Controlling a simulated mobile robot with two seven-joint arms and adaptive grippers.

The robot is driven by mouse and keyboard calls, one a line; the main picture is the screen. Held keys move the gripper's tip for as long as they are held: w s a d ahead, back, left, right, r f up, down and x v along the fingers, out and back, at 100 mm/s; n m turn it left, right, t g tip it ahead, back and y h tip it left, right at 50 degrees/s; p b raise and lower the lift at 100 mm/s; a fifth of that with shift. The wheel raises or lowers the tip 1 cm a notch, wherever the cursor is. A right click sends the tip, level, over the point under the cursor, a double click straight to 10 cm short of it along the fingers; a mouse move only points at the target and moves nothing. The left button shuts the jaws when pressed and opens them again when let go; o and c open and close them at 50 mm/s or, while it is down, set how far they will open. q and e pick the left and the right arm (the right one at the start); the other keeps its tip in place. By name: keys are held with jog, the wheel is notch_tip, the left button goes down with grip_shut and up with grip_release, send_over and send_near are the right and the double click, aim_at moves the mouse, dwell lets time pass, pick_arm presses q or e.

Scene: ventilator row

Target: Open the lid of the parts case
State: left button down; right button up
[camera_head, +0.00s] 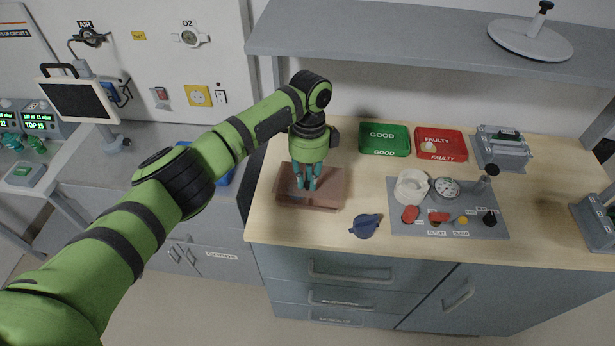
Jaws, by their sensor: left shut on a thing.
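The parts case (331,190), a flat brown box, lies near the left end of the wooden worktop. Its lid appears down or nearly down; I cannot tell whether there is a gap under it. My left gripper (309,186) points down onto the top of the case, with its teal fingers close together and shut on part of the lid. The fingers hide the exact part they hold. My right gripper is not in view.
A blue knob-like part (366,226) lies in front and right of the case. A green GOOD tray (385,152), a red FAULTY tray (455,145) and a grey test panel (470,225) stand to the right. A grey shelf (400,38) overhangs the back.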

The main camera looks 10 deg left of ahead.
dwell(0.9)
